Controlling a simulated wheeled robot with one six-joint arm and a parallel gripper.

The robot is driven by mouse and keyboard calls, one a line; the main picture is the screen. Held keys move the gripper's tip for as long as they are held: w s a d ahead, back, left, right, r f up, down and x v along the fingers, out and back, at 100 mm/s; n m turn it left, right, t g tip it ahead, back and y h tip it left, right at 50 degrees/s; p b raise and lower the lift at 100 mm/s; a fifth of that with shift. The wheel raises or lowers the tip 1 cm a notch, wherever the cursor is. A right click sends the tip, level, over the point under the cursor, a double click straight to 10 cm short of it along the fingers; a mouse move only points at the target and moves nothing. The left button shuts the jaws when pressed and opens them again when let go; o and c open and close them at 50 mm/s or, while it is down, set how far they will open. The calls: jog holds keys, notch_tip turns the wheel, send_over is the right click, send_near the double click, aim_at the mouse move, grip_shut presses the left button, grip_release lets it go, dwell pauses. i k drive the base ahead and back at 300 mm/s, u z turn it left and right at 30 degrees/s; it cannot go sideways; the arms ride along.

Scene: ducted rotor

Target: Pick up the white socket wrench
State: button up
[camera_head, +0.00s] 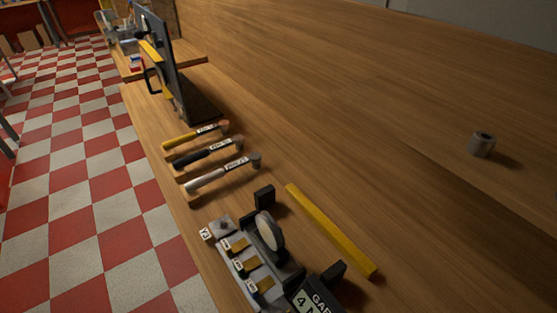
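A tool with a white handle (206,180), a small label and a grey rounded head lies near the left edge of the wooden bench. It looks like the white socket wrench. It is the nearest of three similar tools lying side by side. One tool has a black handle (190,158) and one a yellow handle (179,142). The label on the white one is too small to read surely. My gripper is not in view.
A device with a round disc (270,231) and labelled yellow tabs stands nearer on the bench. A yellow bar (330,230) lies beside it. A dark upright panel (167,58) stands beyond the tools. A grey cylinder (481,145) is at right. Checkered floor (75,180) at left looks clear.

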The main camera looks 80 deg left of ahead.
aim_at(255, 158)
jog(key=u, duration=0.1)
jog(key=k, duration=0.7)
jog(key=u, duration=2.25)
jog(key=i, duration=0.5)
